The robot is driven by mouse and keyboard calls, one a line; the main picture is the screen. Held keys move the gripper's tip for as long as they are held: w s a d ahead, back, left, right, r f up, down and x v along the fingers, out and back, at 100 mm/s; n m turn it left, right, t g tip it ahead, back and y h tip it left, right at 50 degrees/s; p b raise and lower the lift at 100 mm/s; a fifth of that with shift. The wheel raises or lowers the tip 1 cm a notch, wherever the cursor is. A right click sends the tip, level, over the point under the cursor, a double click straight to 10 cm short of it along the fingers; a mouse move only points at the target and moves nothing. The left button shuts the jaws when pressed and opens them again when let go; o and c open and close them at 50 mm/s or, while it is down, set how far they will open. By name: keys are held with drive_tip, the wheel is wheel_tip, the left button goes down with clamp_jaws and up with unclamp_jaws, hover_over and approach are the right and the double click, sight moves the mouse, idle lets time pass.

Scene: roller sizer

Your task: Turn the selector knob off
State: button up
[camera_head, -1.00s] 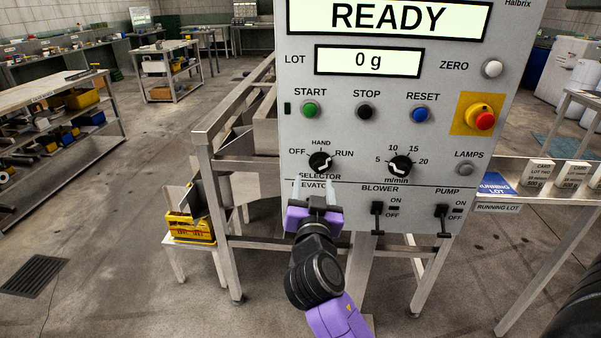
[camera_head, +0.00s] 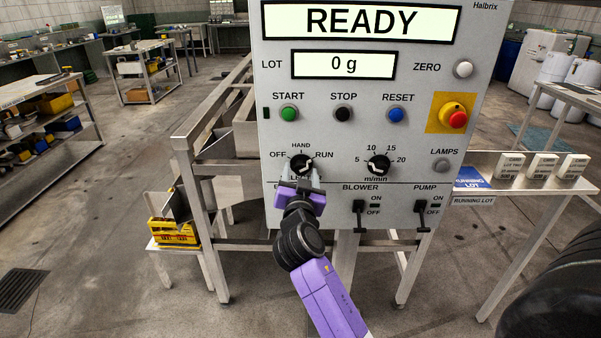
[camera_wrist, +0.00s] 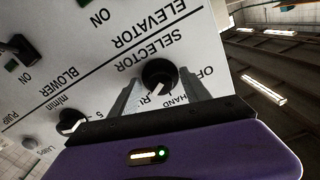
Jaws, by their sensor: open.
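The selector knob (camera_head: 302,163) is a round black knob with a white pointer mark on the grey control panel, under the labels OFF, HAND and RUN. In the wrist view the knob (camera_wrist: 158,73) shows its white mark towards RUN. My gripper (camera_head: 303,173) is at the panel just below the knob. In the wrist view my gripper (camera_wrist: 160,82) is open, with one grey finger on each side of the knob. I cannot tell whether the fingers touch it. My gripper hides the SELECTOR and ELEVATOR lettering in the head view.
A m/min knob (camera_head: 378,164) is to the right. The blower switch (camera_head: 360,214) and pump switch (camera_head: 422,213) are lower right. Green start (camera_head: 289,113), black stop (camera_head: 343,114) and blue reset (camera_head: 396,115) buttons sit above. A red emergency button (camera_head: 456,119) is at the right.

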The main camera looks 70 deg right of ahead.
clamp_jaws()
